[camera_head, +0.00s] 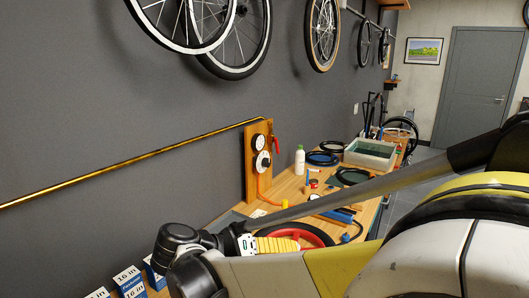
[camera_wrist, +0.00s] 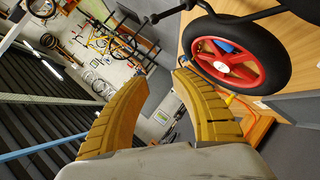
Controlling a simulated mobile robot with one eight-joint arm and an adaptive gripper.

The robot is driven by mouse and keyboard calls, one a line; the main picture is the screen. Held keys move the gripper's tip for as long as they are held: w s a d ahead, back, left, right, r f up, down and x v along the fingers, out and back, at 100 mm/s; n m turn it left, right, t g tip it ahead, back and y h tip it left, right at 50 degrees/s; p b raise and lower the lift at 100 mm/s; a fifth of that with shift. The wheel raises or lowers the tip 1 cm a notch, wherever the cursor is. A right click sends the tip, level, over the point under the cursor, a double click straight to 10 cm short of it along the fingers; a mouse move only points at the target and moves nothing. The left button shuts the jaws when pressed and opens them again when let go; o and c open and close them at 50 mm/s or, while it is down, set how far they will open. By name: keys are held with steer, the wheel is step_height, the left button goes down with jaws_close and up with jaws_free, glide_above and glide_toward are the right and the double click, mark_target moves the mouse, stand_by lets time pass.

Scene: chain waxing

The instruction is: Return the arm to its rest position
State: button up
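My gripper (camera_wrist: 166,80) shows in the wrist view as two yellow ribbed fingers, tips apart, with nothing held between them. In the head view my gripper (camera_head: 300,244) reaches out low over the near part of the wooden workbench (camera_head: 262,199), in front of a black-tyred wheel with a red rim (camera_head: 318,234). That wheel (camera_wrist: 232,66) is large in the wrist view, up and to the right of the fingertips. I cannot tell the exact gap between gripper and wheel. My arm stretches from the right side of the head view and hides part of the bench.
A wooden upright board (camera_head: 259,165) with dials stands against the wall, with a long golden bar (camera_head: 120,168) running left. A white bottle (camera_head: 299,160), a grey tray (camera_head: 370,153) and loose tyres lie along the bench. Blue boxes (camera_head: 130,282) stand bottom left. Floor is open near the door (camera_head: 480,85).

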steer(key=s+d+f+n+y, duration=0.1)
steer(key=s+d+f+y, duration=0.1)
steer(key=s+d+y, duration=0.5)
steer(key=s+d+f+n+y, duration=0.1)
steer(key=s+d+f+y, duration=0.25)
steer(key=s+d, duration=0.5)
step_height(320, 180, down, 9)
steer(key=b, duration=1)
steer(key=shift+s+a+t+y, duration=0.15)
steer(key=shift+a+t+y, duration=0.25)
steer(key=shift+y, duration=0.05)
